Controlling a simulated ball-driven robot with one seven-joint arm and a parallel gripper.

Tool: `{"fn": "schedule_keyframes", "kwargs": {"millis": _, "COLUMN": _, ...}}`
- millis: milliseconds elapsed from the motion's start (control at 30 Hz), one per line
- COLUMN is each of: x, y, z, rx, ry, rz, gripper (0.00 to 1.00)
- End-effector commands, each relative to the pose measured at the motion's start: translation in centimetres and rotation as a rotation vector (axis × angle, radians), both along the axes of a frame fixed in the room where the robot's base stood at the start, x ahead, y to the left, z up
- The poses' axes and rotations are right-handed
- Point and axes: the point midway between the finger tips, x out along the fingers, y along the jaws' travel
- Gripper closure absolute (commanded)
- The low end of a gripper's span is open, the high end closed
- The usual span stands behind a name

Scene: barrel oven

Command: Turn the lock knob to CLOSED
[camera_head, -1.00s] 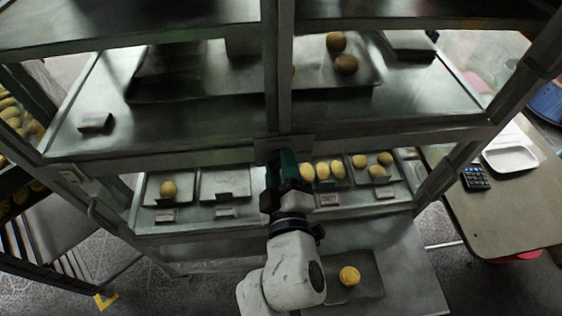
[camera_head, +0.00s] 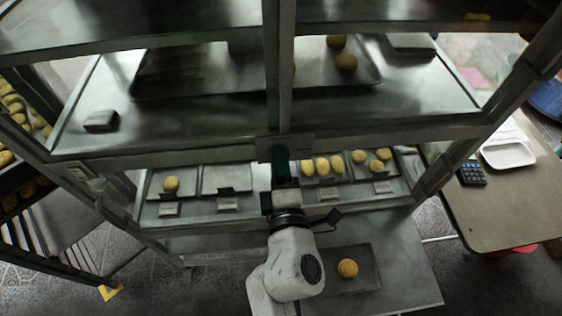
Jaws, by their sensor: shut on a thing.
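My gripper (camera_head: 281,158) is at the middle of the metal rack's front, at the foot of the centre post. Its green fingers reach up to a small grey plate (camera_head: 302,142) on the front rail. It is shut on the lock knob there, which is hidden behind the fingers. No CLOSED marking can be read at this size.
An upper shelf holds a large tray (camera_head: 165,85) with buns. Lower down are small trays (camera_head: 226,181) with rolls and cards. A single bun (camera_head: 347,268) lies on a low tray. A table with a calculator (camera_head: 472,173) and a white dish (camera_head: 508,154) stands right.

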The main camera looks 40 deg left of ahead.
Motion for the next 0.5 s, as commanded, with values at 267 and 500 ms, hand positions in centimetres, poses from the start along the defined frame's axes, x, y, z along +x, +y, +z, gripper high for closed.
{"fn": "schedule_keyframes", "kwargs": {"millis": 267, "x": -0.11, "y": 0.07, "z": -0.1, "rx": -0.011, "ry": -0.011, "rz": 0.002, "gripper": 0.91}}
{"fn": "schedule_keyframes", "kwargs": {"millis": 500, "x": -0.12, "y": 0.08, "z": -0.12, "rx": -0.012, "ry": -0.011, "rz": 0.002, "gripper": 0.6}}
